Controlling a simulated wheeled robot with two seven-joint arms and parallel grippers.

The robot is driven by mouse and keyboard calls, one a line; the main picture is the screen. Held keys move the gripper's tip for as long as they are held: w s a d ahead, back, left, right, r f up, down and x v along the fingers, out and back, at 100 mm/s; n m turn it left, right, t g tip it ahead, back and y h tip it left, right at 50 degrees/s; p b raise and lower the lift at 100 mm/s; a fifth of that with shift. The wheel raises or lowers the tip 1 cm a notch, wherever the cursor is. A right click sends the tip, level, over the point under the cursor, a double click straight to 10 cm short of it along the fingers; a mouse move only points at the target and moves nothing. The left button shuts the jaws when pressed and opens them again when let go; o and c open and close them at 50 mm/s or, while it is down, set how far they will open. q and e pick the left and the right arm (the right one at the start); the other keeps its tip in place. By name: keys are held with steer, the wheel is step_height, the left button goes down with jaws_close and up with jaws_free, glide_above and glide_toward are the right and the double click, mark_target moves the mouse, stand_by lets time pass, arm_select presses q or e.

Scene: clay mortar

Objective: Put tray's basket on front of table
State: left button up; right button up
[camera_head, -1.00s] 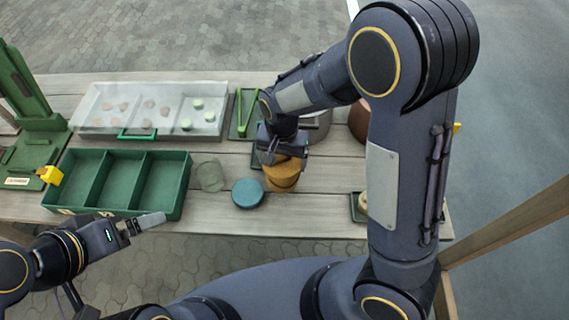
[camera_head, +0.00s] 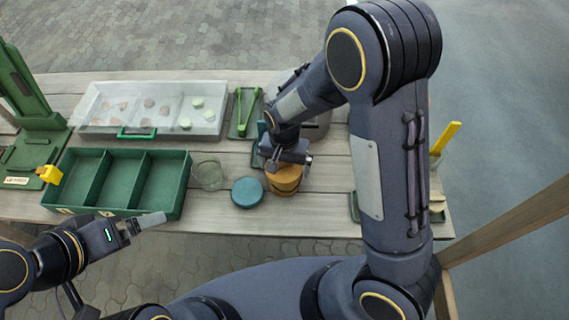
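A round tan-brown stack that looks like a basket (camera_head: 286,186) stands on the table (camera_head: 225,217) near its front middle. My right gripper (camera_head: 286,163) is right over its top, reaching down from the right arm; its fingers are partly hidden, and I cannot tell whether they touch or grip it. A dark green tray (camera_head: 354,208) shows at the right, mostly hidden behind my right arm. My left gripper (camera_head: 150,221) hangs in front of the divided green box, apart from it and with nothing visible in it; its finger gap is not clear.
A blue round thing (camera_head: 247,192) and a clear bowl (camera_head: 209,175) stand left of the basket. The divided green box (camera_head: 120,210) is further left. Behind are a pale tray (camera_head: 150,88) with small pieces and green tongs (camera_head: 246,108). A yellow stick (camera_head: 445,138) rises at right.

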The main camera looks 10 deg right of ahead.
steer(key=shift+r, duration=0.1)
steer(key=shift+r, duration=0.25)
step_height(320, 180, up, 12)
steer(key=s+d+r+n+t+y, duration=0.2)
steer(key=s+d+r, duration=0.1)
steer(key=s, duration=0.6)
steer(key=s+d+r+n+t+y, duration=0.1)
steer(key=s+d+r+t, duration=0.2)
steer(key=s+d, duration=0.3)
steer(key=s+r, duration=0.1)
steer(key=s, duration=0.2)
steer(key=shift+d+n+t+y+p, duration=0.2)
steer(key=shift+n+t+y+p, duration=0.1)
steer(key=shift+n+y, duration=0.1)
